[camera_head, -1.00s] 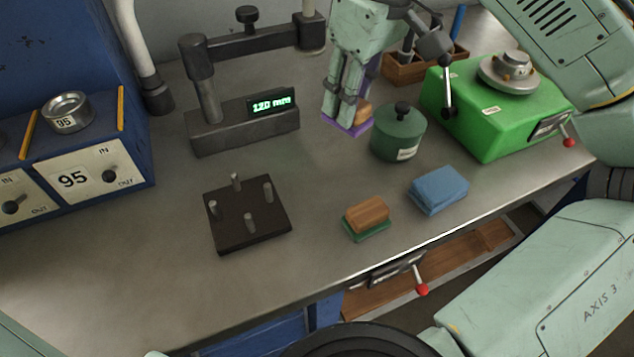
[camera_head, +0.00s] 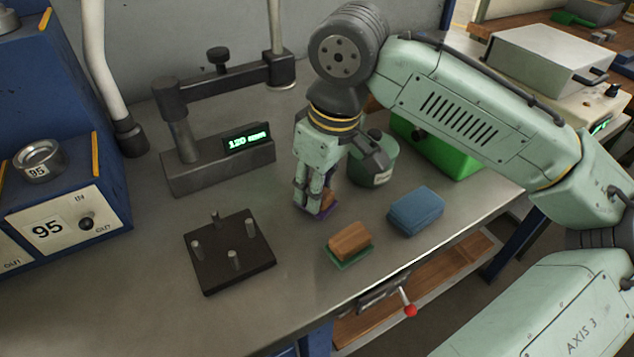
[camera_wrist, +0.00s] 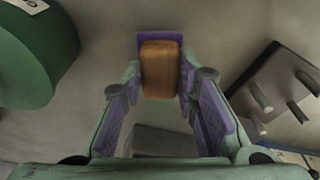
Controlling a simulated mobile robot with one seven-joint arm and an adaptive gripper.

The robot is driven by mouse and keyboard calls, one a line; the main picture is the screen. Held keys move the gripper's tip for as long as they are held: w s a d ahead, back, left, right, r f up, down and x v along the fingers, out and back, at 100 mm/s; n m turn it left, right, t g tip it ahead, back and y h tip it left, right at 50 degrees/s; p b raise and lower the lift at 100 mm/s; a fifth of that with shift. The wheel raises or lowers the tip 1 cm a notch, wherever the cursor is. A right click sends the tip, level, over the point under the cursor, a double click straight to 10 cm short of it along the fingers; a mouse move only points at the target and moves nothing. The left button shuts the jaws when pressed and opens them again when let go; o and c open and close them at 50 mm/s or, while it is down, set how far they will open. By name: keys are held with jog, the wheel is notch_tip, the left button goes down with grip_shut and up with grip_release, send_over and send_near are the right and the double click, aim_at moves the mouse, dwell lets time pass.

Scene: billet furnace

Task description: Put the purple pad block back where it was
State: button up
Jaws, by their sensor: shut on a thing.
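The purple pad block has a wooden top (camera_wrist: 160,70) on a purple pad (camera_wrist: 150,36). In the wrist view it sits between the two fingers of my gripper (camera_wrist: 160,95). In the head view my gripper (camera_head: 315,208) points down with its fingers shut on the block, and the purple pad (camera_head: 325,211) shows at the fingertips, low over the bench. The fingers hide most of the block. I cannot tell whether the pad touches the bench. A similar block with a green pad (camera_head: 349,244) lies to the right and nearer the front edge.
A dark plate with several upright pegs (camera_head: 229,252) lies left of my gripper. A green lidded pot (camera_head: 372,165) stands close behind right. A blue block (camera_head: 416,210) lies at right. A measuring stand (camera_head: 215,165) stands behind left. Bare bench lies between plate and green-pad block.

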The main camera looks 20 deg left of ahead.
aim_at(328, 195)
jog(key=shift+f, duration=0.2)
jog(key=o, duration=1.1)
jog(key=shift+r, duration=0.1)
jog(key=r, duration=0.4)
jog(key=d+r, duration=0.1)
jog(key=r, duration=0.3)
jog(key=d+r+b, duration=0.1)
jog(key=r, duration=0.3)
jog(key=shift+s, duration=0.35)
